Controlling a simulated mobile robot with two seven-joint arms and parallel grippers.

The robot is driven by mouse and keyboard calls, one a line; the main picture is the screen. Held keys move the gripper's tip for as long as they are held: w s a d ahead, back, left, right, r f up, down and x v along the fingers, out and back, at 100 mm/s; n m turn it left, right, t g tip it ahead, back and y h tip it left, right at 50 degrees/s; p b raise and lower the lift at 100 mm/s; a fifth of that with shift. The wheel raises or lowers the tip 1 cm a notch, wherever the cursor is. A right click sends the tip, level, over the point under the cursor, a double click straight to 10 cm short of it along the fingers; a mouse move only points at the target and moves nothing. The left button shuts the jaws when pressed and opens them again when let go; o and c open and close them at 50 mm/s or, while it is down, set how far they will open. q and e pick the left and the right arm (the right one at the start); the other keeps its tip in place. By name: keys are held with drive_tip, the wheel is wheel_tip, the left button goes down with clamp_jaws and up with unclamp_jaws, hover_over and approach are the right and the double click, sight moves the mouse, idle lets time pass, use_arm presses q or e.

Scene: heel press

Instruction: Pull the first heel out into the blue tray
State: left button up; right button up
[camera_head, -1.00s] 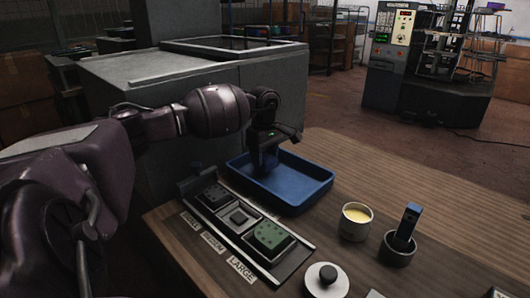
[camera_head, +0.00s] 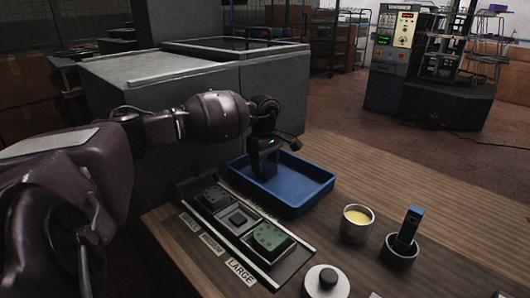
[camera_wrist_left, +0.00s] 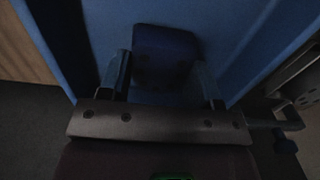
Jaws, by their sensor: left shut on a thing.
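My left gripper (camera_head: 264,176) points down into the blue tray (camera_head: 318,183), near its left end. In the left wrist view the left gripper (camera_wrist_left: 165,78) has its two fingers on either side of a dark blue rounded block (camera_wrist_left: 165,52), which appears to be the heel, and is shut on it. The block is over or in the tray; I cannot tell whether it touches the tray floor. In the head view the gripper hides the block. The blue tray wall also shows in the left wrist view (camera_wrist_left: 75,30). My right gripper is not in view.
A mould rack with plates labelled small (camera_head: 212,198), medium (camera_head: 237,218) and large (camera_head: 268,238) lies in front of the tray. A cup of yellow stuff (camera_head: 356,219), a dark pot with a blue-handled tool (camera_head: 400,250) and a round lidded pot (camera_head: 326,281) stand to the right.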

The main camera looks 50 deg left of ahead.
use_arm(q)
drive_tip(key=o, duration=1.2)
drive_tip(key=shift+o, duration=0.2)
drive_tip(key=shift+r, duration=0.15)
drive_tip(key=shift+r+p, duration=0.45)
drive_tip(key=shift+r, duration=2.9)
